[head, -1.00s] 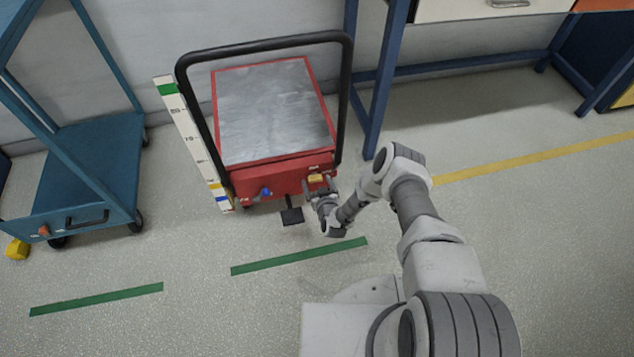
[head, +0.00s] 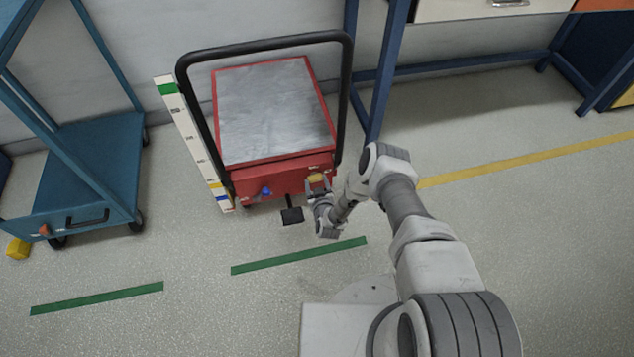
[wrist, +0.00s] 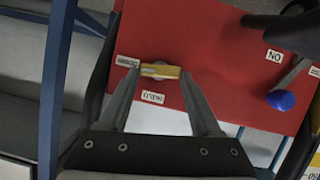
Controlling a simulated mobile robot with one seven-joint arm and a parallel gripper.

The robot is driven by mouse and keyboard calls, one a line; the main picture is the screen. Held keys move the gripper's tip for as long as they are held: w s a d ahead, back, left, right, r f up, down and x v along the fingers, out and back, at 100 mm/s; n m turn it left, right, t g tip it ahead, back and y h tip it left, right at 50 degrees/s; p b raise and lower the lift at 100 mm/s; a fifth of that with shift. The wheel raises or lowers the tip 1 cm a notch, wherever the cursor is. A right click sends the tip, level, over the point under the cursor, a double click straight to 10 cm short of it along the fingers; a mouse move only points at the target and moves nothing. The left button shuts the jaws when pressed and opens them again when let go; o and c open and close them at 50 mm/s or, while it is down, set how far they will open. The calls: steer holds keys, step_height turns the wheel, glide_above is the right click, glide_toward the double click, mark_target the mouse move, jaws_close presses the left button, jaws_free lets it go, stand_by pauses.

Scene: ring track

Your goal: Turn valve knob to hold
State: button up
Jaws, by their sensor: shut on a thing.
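The yellow valve knob (wrist: 160,71) is a short bar on the red front panel (wrist: 205,40) of a cart. In the wrist view it lies nearly level across the picture. My gripper (wrist: 158,74) is shut on it, one finger at each end. One white label (wrist: 127,62) sits left of the knob and another (wrist: 152,97) below it; their print is too small to read surely. In the head view the knob (head: 317,178) is at the right of the cart's front, with my gripper (head: 318,188) at it.
A blue knob (head: 266,191) on a lever is on the same panel, and a black pedal (head: 292,215) sticks out below. A black handle frame (head: 262,44) rises round the cart. A blue trolley (head: 85,185) stands left.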

steer(key=n+h, duration=0.1)
steer(key=n, duration=0.1)
steer(key=a+n+t+h, duration=0.1)
steer(key=shift+f+n, duration=0.1)
steer(key=shift+n, duration=0.3)
steer(key=shift+s+f+n+t+h, duration=0.15)
steer(key=shift+n+t+h, duration=0.25)
steer(key=shift+n, duration=0.4)
steer(key=shift+w+f+n+t+h, duration=0.1)
steer(key=shift+n+t+h, duration=0.25)
steer(key=shift+n, duration=0.45)
steer(key=shift+h, duration=0.25)
steer(key=o, duration=1.4)
steer(key=shift+s, duration=0.2)
